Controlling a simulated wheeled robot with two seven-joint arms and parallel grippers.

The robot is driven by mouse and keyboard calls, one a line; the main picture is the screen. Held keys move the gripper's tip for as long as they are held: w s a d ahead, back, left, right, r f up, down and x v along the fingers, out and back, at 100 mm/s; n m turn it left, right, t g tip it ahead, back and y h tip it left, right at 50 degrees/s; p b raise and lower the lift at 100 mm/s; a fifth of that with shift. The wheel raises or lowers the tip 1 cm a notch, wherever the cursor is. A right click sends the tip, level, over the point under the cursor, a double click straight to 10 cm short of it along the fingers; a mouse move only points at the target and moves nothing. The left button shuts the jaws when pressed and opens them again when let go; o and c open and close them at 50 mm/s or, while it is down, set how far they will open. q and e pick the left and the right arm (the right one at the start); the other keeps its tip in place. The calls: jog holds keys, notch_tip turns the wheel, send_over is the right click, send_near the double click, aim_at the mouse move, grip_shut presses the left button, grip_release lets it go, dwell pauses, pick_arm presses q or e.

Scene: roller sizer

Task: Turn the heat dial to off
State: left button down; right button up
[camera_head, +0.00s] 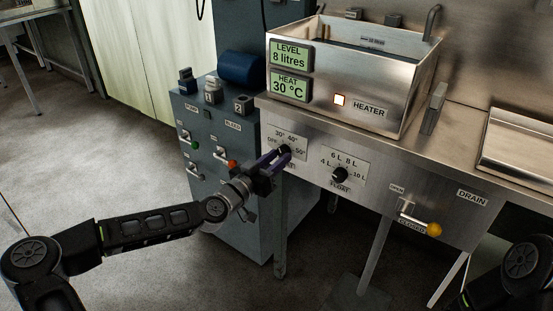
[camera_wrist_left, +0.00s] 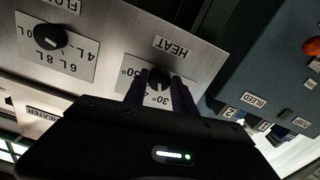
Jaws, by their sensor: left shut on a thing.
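The heat dial (camera_head: 286,149) is a small black knob on a plate marked OFF, 30°, 40° and 50°, on the front panel of the steel bench. My left gripper (camera_head: 272,162) reaches it from the lower left and is shut on it. In the left wrist view, upside down, the black heat dial (camera_wrist_left: 158,77) sits between the two dark fingers of the left gripper (camera_wrist_left: 160,90). Its pointer direction cannot be made out. The heat display (camera_head: 290,87) reads 30 °C. My right gripper is out of view.
The float dial (camera_head: 339,174) is close to the right of the heat dial. A drain lever with a yellow knob (camera_head: 434,229) sticks out further right. A lit heater lamp (camera_head: 340,100) is on the steel tank. A grey-blue cabinet (camera_head: 222,135) with switches stands at left.

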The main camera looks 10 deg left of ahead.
pick_arm(q)
jog(key=shift+n, duration=0.4)
jog(key=n+b, duration=0.1)
jog(key=n, duration=0.8)
jog(key=shift+d+r, duration=0.1)
jog(key=shift+n, duration=0.3)
dwell(0.5)
jog(key=c, duration=1)
grip_release()
jog(key=shift+c, duration=0.2)
jog(key=shift+s, duration=0.15)
